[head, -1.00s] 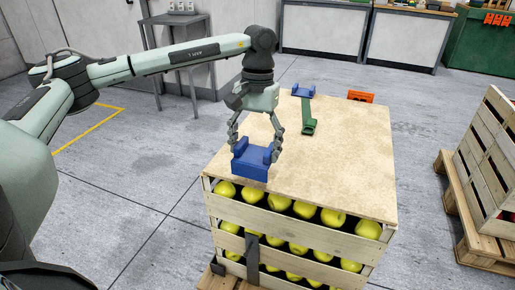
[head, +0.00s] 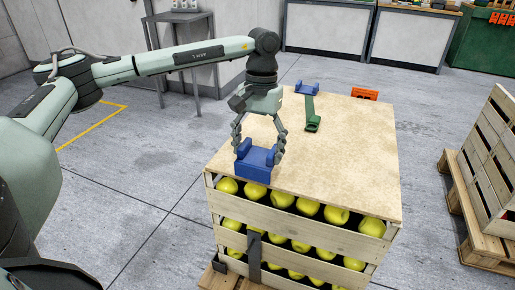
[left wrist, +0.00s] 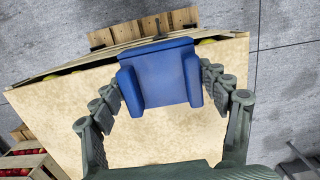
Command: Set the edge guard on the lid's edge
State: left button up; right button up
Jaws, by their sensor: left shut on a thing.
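The blue edge guard (head: 256,165) is held by my left gripper (head: 259,148) at the near edge of the plywood lid (head: 345,165), close to its left corner. The gripper points down, with fingers shut on the guard's two sides. In the left wrist view, the guard (left wrist: 160,77) lies between the fingers (left wrist: 160,90) and reaches across the lid's edge (left wrist: 222,38). Its front face hangs in front of the edge in the head view. I cannot tell whether it touches the lid. My right gripper is not in view.
The lid covers a slatted crate (head: 300,233) of green-yellow apples. A second blue guard (head: 307,88), a green strap piece (head: 312,113) and an orange piece (head: 364,94) are at the lid's far side. Another crate (head: 490,150) on a pallet stands at right. The lid's middle is clear.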

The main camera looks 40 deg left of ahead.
pick_arm(q)
jog(key=shift+f+b, duration=2.05)
jog(key=shift+f, duration=0.7)
jog(key=o, duration=1.3)
jog(key=shift+c, duration=0.2)
jog(key=shift+r, duration=0.15)
jog(key=r, duration=0.4)
jog(key=w+r, duration=0.1)
jog(key=r, duration=0.6)
jog(key=shift+w+a+r, duration=0.15)
jog(key=shift+w+r, duration=0.05)
jog(key=shift+r, duration=0.2)
